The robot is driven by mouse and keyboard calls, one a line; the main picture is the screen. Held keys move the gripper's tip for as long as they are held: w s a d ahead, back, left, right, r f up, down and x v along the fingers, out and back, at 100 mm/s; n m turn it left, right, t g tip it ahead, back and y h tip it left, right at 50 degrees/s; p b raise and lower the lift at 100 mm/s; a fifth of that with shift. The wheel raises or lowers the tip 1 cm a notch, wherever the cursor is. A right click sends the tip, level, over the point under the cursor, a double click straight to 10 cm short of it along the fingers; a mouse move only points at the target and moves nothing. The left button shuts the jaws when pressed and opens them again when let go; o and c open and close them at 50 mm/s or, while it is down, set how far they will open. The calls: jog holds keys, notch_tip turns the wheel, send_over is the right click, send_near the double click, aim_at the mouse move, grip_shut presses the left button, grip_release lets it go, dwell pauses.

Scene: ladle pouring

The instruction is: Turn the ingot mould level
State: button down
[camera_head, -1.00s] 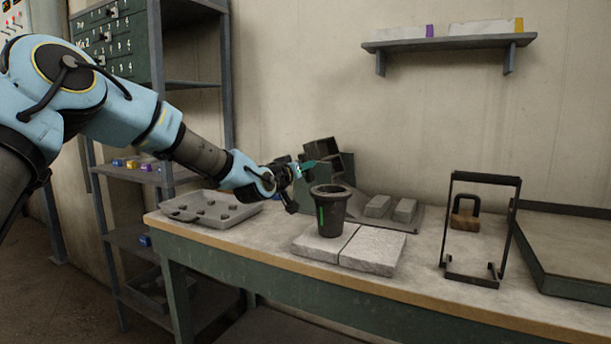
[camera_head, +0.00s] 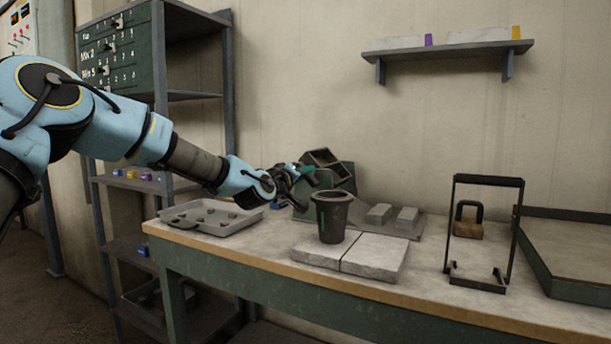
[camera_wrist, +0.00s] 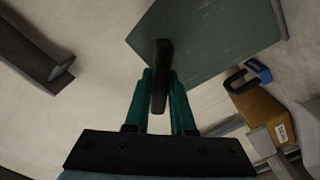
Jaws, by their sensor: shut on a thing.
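The ingot mould (camera_head: 322,157) is a dark open box with compartments, tilted, beside a grey-green stand (camera_head: 341,178) at the back of the bench. My gripper (camera_head: 306,174) is at its left side. In the wrist view my gripper (camera_wrist: 160,95) has its teal fingers shut on a dark bar (camera_wrist: 161,62), which looks like the mould's handle. A grey-green panel (camera_wrist: 215,35) lies behind the bar. The mould's compartments do not clearly show in the wrist view. Its lower part is partly hidden by the crucible in the head view.
A dark crucible (camera_head: 332,218) stands on pale slabs (camera_head: 374,258) in front of the mould. A grey tray (camera_head: 212,218) lies left. Grey ingots (camera_head: 379,214) lie right on a plate. A black frame (camera_head: 481,279) stands farther right. A shelf rack (camera_head: 158,60) is behind my arm.

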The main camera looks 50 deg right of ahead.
jog(key=c, duration=0.8)
grip_release()
jog(key=shift+o, duration=0.2)
jog(key=b+v, duration=0.1)
jog(key=v, duration=1)
jog(key=shift+c, duration=0.3)
